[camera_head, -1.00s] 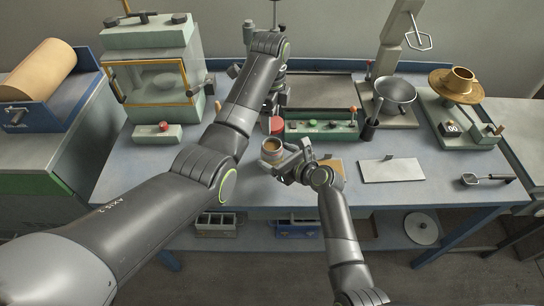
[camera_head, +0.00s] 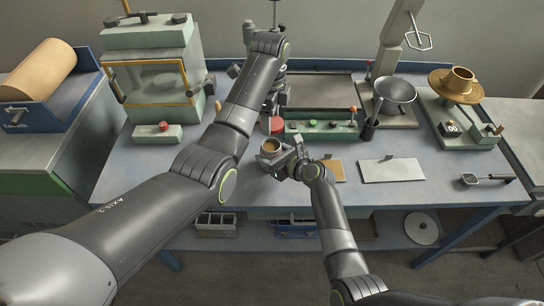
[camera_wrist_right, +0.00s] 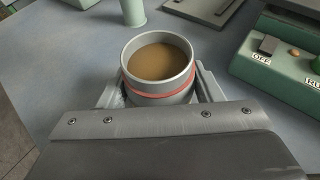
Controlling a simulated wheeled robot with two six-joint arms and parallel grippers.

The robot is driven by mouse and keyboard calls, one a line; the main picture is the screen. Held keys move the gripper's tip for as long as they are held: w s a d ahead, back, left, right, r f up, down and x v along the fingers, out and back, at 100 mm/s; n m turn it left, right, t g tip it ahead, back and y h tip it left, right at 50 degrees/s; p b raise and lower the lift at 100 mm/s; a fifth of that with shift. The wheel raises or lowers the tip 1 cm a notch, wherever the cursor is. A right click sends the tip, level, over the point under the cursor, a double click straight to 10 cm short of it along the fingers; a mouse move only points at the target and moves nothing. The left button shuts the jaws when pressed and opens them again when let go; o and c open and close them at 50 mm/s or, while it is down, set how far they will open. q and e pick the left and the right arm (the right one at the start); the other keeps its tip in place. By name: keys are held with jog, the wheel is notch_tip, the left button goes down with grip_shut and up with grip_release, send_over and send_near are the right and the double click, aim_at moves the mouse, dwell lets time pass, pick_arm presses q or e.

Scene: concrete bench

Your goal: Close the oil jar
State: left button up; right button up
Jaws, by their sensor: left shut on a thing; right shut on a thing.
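The oil jar (camera_head: 271,147) is a small grey, open-topped jar near the front middle of the bench. In the right wrist view the jar (camera_wrist_right: 158,68) shows brown oil inside and a red ring round its body. My right gripper (camera_head: 284,155) is shut on the jar, with a finger on each side below the rim. My left gripper (camera_head: 277,106) is shut on the red lid (camera_head: 276,125), behind the jar and apart from it. My left forearm and wrist hide part of the bench there. Nothing covers the jar's mouth.
A green control box (camera_head: 320,130) stands just right of the lid. A tan pad (camera_head: 334,170) and a white plate (camera_head: 391,170) lie to the right. A small box with a red button (camera_head: 158,133) stands at the left. The bench's front edge is close to the jar.

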jog(key=c, duration=0.4)
pick_arm(q)
send_over(270, 147)
jog(key=shift+f, duration=2.5)
jog(key=shift+f, duration=0.9)
jog(key=shift+f, duration=0.6)
